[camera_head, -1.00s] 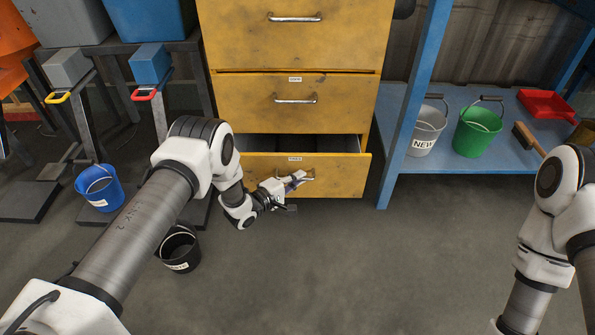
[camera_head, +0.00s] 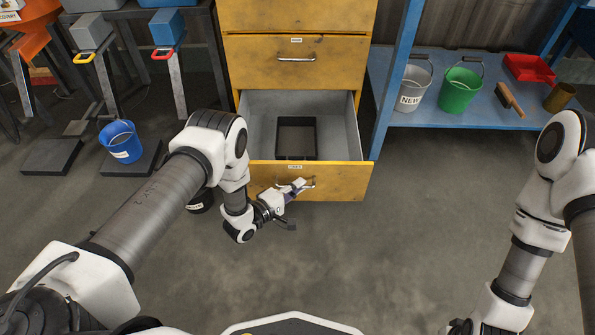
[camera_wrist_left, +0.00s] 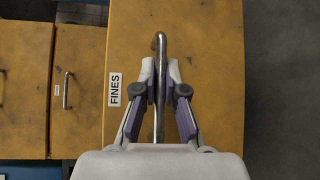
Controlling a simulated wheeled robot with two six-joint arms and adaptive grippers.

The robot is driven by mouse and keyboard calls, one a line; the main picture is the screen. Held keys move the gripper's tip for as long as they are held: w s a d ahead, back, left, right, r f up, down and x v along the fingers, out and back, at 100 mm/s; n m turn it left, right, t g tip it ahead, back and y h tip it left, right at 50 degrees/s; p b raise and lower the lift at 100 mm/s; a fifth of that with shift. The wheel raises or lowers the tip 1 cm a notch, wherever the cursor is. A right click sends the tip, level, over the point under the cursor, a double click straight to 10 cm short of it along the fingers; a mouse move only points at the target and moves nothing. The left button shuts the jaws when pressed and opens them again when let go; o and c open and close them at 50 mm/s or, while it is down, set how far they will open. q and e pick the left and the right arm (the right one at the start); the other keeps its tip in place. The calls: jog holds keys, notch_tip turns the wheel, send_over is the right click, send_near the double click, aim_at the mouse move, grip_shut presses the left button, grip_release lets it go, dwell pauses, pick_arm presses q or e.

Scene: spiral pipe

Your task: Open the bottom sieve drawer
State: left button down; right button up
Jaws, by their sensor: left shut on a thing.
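The bottom drawer (camera_head: 340,181) of the yellow cabinet is pulled well out, and its grey inside shows with a dark square tray (camera_head: 296,137) in it. In the left wrist view its yellow front (camera_wrist_left: 215,60) carries a white label reading FINES (camera_wrist_left: 115,90). My left gripper (camera_head: 296,188) is at the drawer front. In the left wrist view the left gripper (camera_wrist_left: 160,82) has its purple-padded fingers shut on the metal bar handle (camera_wrist_left: 160,50). My right arm shows at the right of the head view; its fingers cannot be made out.
The closed drawer above (camera_head: 297,62) has its own handle. A blue shelf to the right holds a grey bucket (camera_head: 413,92), a green bucket (camera_head: 460,92), a brush (camera_head: 509,99) and a red dustpan (camera_head: 529,68). A blue bucket (camera_head: 121,142) stands at left.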

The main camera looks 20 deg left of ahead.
pick_arm(q)
jog(key=shift+s+d, duration=0.15)
jog(key=shift+s, duration=0.4)
pick_arm(e)
jog(key=shift+r, duration=0.3)
pick_arm(q)
jog(key=c, duration=1.2)
grip_release()
jog(key=v, duration=1.2)
